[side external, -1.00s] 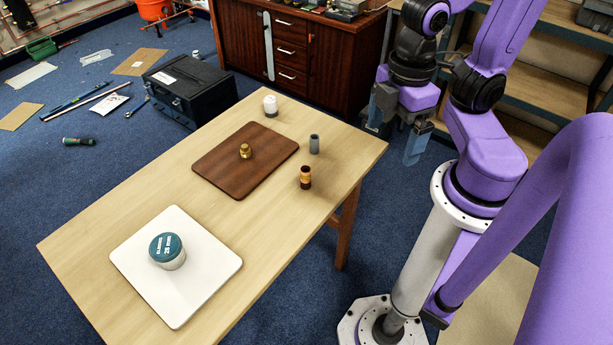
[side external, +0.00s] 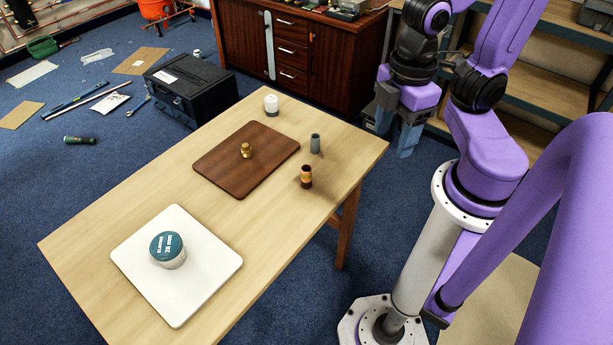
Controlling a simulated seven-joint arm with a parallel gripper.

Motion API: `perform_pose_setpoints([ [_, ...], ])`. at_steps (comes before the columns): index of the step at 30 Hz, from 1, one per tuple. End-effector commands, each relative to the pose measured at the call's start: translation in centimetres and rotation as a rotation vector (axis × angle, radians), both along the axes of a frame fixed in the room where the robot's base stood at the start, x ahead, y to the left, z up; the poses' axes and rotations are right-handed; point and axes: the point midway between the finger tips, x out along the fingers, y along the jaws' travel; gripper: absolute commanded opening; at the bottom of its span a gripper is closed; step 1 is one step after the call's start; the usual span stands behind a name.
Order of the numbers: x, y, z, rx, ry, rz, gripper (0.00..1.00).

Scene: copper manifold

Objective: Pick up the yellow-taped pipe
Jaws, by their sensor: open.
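The yellow-taped pipe (side external: 306,177) stands upright near the right edge of the table. It is a short dark copper-brown piece with an orange-yellow band around its middle. My gripper (side external: 395,135) hangs beyond the table's right edge, up and to the right of the pipe and well apart from it. Its two grey-blue fingers point down, spread, with nothing between them.
A grey pipe (side external: 315,143) stands just behind the taped pipe. A brass fitting (side external: 246,150) sits on a brown board (side external: 222,177). A white-and-grey cylinder (side external: 271,105) stands at the back. A teal-lidded tub (side external: 168,250) sits on a white board (side external: 205,290).

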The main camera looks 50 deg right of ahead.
Motion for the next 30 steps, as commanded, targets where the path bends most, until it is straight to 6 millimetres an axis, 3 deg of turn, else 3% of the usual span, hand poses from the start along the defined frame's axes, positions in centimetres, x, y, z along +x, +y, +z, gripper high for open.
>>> perform_pose_setpoints([
  [4, 0.0, 0.6, -0.4, 0.009, 0.008, -0.015, 0.59],
  [8, 0.2, 2.8, -1.9, 0.052, 0.031, -0.077, 0.59],
  [15, 1.2, 8.7, -7.1, 0.170, 0.063, -0.319, 0.59],
  [21, 3.2, 11.7, -12.1, 0.247, 0.024, -0.555, 0.59],
  [26, 5.2, 12.4, -16.3, 0.296, -0.059, -0.738, 0.59],
  [30, 7.3, 11.7, -19.8, 0.336, -0.170, -0.881, 0.59],
])
